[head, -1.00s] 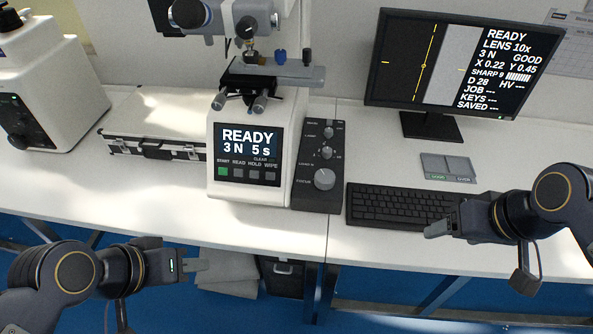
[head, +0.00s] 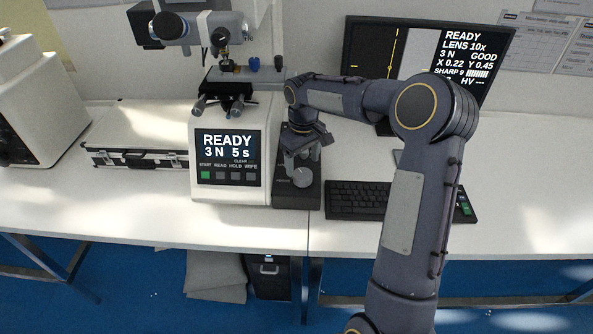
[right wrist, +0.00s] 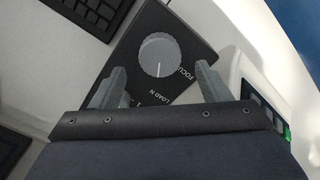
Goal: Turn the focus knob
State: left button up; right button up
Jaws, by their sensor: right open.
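The focus knob is a large round grey knob (head: 303,178) with a white line, at the near end of the dark control panel (head: 297,197) beside the tester. In the right wrist view the knob (right wrist: 160,54) sits by the label FOCUS, just beyond the fingertips. My right gripper (head: 301,158) is over the panel, pointing down. In the right wrist view it (right wrist: 157,78) is open and empty, with one finger to each side of the knob's line; I cannot tell whether either touches it. My left gripper is out of view.
The hardness tester (head: 228,192) stands left of the panel, its screen showing READY. The keyboard (head: 355,200) lies close on the right. The monitor (head: 365,50) is behind my right arm, partly covered. The panel's smaller knobs are mostly hidden by my gripper.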

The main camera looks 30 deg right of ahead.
aim_at(303, 173)
jog(key=shift+f, duration=2.1)
jog(key=c, duration=1)
jog(key=m, duration=0.2)
jog(key=shift+m+b, duration=0.3)
jog(key=shift+b, duration=0.1)
jog(key=o, duration=1)
jog(key=shift+r, duration=3.95)
